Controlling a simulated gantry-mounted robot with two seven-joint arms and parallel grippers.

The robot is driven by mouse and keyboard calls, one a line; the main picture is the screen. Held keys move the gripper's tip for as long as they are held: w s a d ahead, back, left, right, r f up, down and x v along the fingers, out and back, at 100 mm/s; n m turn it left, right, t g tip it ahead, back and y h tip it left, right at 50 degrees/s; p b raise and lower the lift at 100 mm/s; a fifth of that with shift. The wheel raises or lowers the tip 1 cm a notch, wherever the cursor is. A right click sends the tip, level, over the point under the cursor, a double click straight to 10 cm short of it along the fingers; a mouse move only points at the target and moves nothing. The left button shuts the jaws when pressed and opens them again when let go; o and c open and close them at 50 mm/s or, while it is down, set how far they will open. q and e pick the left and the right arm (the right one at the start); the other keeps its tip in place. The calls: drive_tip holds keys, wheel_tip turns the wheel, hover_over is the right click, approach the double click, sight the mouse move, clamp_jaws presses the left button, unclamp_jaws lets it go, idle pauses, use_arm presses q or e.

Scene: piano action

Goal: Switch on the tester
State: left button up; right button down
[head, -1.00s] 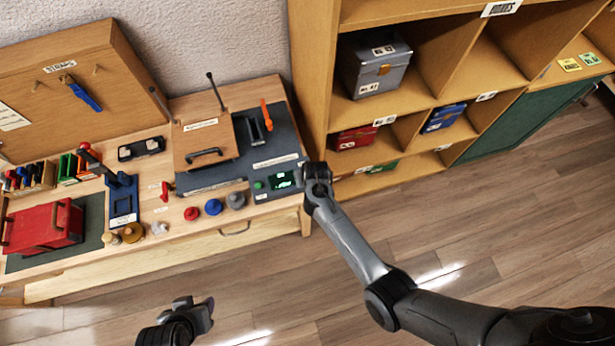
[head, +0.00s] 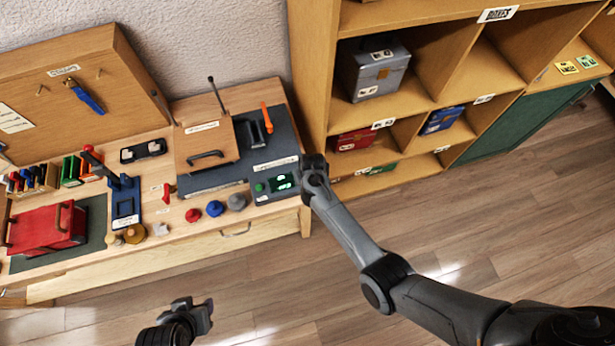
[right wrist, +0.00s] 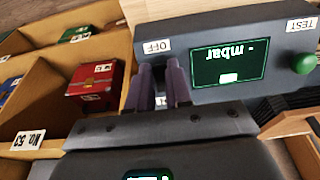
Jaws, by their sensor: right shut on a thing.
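The tester (head: 262,197) is a grey box at the bench's right front corner, with a lit screen (head: 283,182) and a green button (head: 259,187). In the right wrist view its screen (right wrist: 230,62) reads "mbar" upside down, and an OFF label (right wrist: 157,47) sits beside it. My right gripper (right wrist: 162,80) reaches the panel just by that label and is shut on a small part, likely the switch, which its fingers hide. In the head view my right wrist (head: 315,170) covers the tester's right end. My left gripper (head: 200,312) hangs over the floor in front of the bench; its jaw gap is unclear.
A wooden-lidded box (head: 207,143) stands behind the tester. Red, blue and grey knobs (head: 215,208) lie left of it, and a red case (head: 45,230) further left. A shelf (head: 312,80) with boxes rises close on the right. The floor in front is clear.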

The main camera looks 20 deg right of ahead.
drive_tip(key=shift+w+r+g, duration=0.2)
drive_tip(key=shift+w+g, duration=0.05)
drive_tip(key=shift+g, duration=0.25)
use_arm(q)
drive_tip(key=shift+d+r, duration=0.15)
drive_tip(key=shift+r, duration=0.1)
use_arm(e)
drive_tip(key=shift+g, duration=0.6)
drive_tip(key=c, duration=1)
unclamp_jaws()
drive_tip(key=shift+c, duration=0.2)
drive_tip(key=shift+r, duration=0.1)
drive_tip(key=shift+r, duration=0.35)
use_arm(q)
drive_tip(key=shift+r+p, duration=0.9)
drive_tip(key=shift+r, duration=0.05)
use_arm(e)
wheel_tip(320, 180, up, 10)
drive_tip(key=shift+s, duration=0.3)
